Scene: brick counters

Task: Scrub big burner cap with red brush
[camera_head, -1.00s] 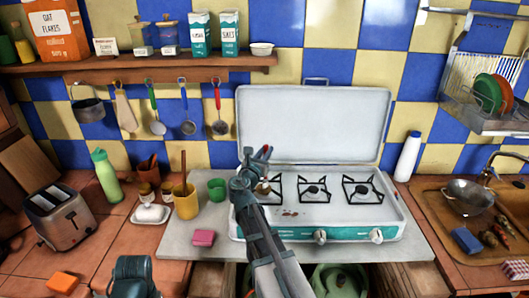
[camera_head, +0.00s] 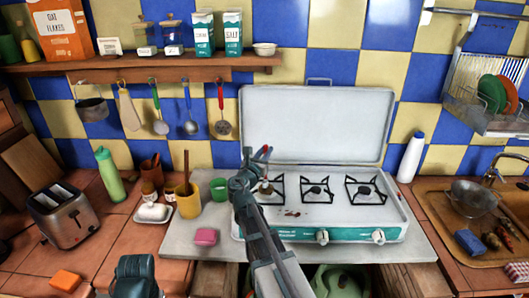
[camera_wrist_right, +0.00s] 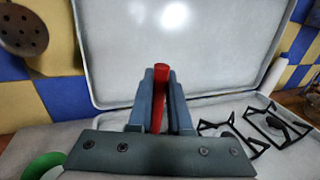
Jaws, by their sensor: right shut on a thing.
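My right gripper (camera_head: 254,158) is shut on the red brush (camera_head: 266,150) over the left part of the white camping stove (camera_head: 320,215). In the right wrist view the red handle (camera_wrist_right: 161,85) stands between the two fingers (camera_wrist_right: 160,100). The brush's lower end is largely hidden; a brownish patch shows beside the gripper at the left burner (camera_head: 270,188). I cannot tell whether it touches the burner. The middle burner cap (camera_head: 316,190) and right burner cap (camera_head: 364,190) are dark, under black grates. Which cap is biggest is unclear. My left gripper's fingers are out of sight.
The stove's raised lid (camera_head: 315,125) stands behind the burners. A green cup (camera_head: 219,189), yellow mug (camera_head: 188,204) and pink sponge (camera_head: 205,236) are left of the stove. Brown stains (camera_head: 292,212) mark the stove top. A white bottle (camera_head: 410,157) stands at right.

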